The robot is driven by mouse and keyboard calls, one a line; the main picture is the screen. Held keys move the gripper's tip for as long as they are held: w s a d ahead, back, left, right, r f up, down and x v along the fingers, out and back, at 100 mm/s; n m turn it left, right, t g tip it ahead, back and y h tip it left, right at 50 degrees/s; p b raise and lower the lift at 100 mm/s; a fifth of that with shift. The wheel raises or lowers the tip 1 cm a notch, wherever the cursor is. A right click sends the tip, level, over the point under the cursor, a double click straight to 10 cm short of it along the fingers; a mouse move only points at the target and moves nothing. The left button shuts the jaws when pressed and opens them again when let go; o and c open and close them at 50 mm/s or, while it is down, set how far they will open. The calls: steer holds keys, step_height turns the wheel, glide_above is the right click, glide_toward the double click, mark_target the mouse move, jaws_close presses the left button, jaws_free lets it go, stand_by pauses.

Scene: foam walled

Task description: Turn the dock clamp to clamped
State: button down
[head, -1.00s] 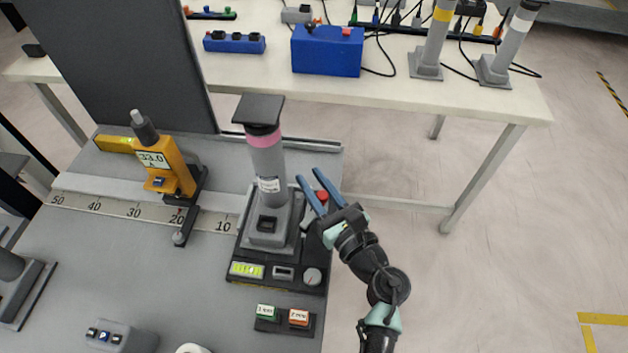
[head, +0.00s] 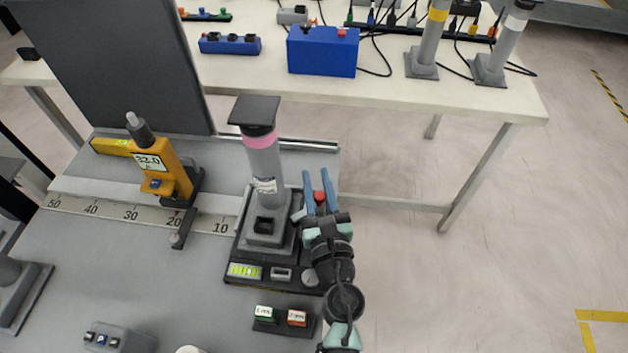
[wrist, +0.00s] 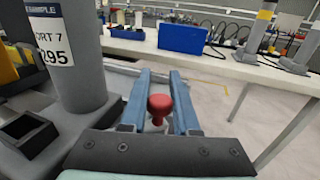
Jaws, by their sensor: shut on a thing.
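The dock clamp's red knob (head: 319,197) is at the right side of the black dock base (head: 262,273), beside a grey post (head: 264,165) with a pink band. In the wrist view the red knob (wrist: 160,103) stands between my two blue fingers. My gripper (head: 319,177) comes from the front right and is shut on the knob, the fingertips reaching past it. The clamp's lever below the knob is mostly hidden by the fingers and palm, so its angle cannot be told.
An orange gauge (head: 165,168) stands left on a ruled grey strip. A green and a red button box (head: 284,318) sits in front of the dock. Behind is a white table (head: 480,105) with a blue box (head: 322,52). Open floor lies to the right.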

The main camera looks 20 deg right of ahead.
steer(key=shift+h, duration=0.4)
steer(key=c, duration=0.7)
jaws_free()
steer(key=s+b, duration=0.1)
steer(key=s, duration=0.3)
steer(key=s+a+b, duration=0.1)
steer(key=s, duration=0.7)
steer(key=shift+a+f+b, duration=0.1)
steer(key=shift+a+b, duration=0.2)
steer(key=shift+b, duration=0.1)
steer(key=shift+s, duration=0.45)
